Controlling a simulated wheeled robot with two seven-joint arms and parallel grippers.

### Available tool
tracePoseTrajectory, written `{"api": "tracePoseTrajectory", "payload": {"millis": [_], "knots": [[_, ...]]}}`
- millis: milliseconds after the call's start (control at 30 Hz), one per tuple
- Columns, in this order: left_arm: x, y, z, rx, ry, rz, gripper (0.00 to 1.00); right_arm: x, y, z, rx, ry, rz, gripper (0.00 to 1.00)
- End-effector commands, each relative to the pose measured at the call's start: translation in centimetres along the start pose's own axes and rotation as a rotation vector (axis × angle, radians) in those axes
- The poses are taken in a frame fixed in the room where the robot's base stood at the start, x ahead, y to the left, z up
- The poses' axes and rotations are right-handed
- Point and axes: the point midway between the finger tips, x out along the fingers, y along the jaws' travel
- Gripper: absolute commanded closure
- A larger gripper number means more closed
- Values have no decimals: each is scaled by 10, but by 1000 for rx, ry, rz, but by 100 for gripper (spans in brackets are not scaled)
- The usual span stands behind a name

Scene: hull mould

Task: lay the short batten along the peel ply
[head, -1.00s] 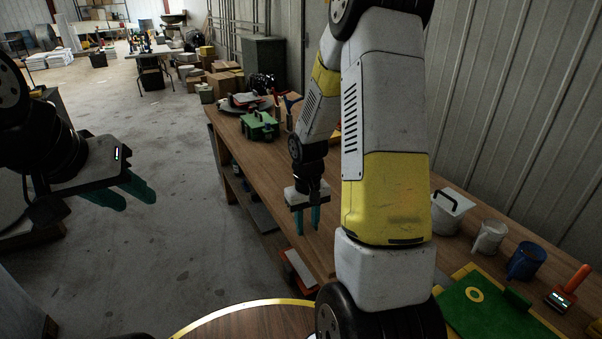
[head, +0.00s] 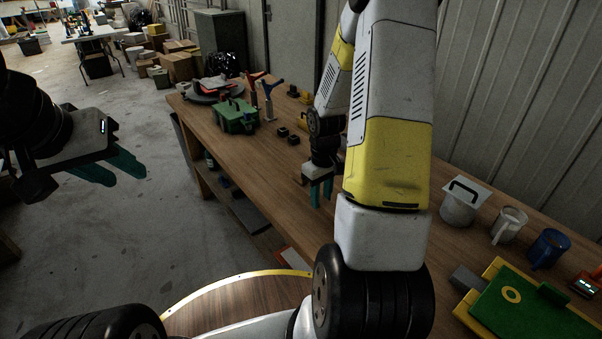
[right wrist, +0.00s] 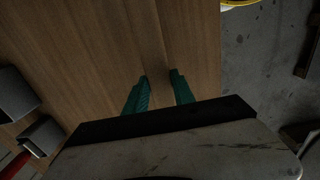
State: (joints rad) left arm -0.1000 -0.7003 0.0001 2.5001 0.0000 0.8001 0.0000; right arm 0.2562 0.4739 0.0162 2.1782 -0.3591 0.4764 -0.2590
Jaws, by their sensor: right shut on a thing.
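My right gripper (head: 321,196) points down over the wooden table, its teal fingers partly behind my own arm. In the right wrist view its fingers (right wrist: 160,76) stand a little apart against brown wood. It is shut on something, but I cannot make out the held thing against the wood. I cannot pick out the short batten or the peel ply for sure in either view. My left gripper (head: 130,178) is open and empty over the floor, away from the table.
The table (head: 262,167) bears a green toolbox (head: 236,117) at the far end. A lidded pot (head: 460,205), a white mug (head: 508,226), a blue mug (head: 548,249) and a green board with yellow edges (head: 522,309) stand at right. A round yellow-rimmed top (head: 240,299) is in front.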

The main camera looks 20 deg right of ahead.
Motion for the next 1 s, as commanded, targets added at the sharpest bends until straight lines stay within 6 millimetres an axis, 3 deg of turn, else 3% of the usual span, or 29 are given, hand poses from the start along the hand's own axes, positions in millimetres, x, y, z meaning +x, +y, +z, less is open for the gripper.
{"api": "tracePoseTrajectory", "payload": {"millis": [200, 333, 533, 767, 1000], "knots": [[0, 0, 0, 0, 0, 0, 64, 6, 29, -50, 0, 1, 0, 100], [0, 0, 0, 0, 0, 0, 64, 8, 39, -67, 0, 1, 0, 100], [0, 0, 0, 0, 0, 0, 64, 13, 42, -73, 0, -2, -1, 100], [0, 0, 0, 0, 0, 0, 64, 42, 42, -72, 1, -2, -2, 100], [0, 0, 0, 0, 0, 0, 64, 43, 42, -73, 0, 0, 0, 100]]}}
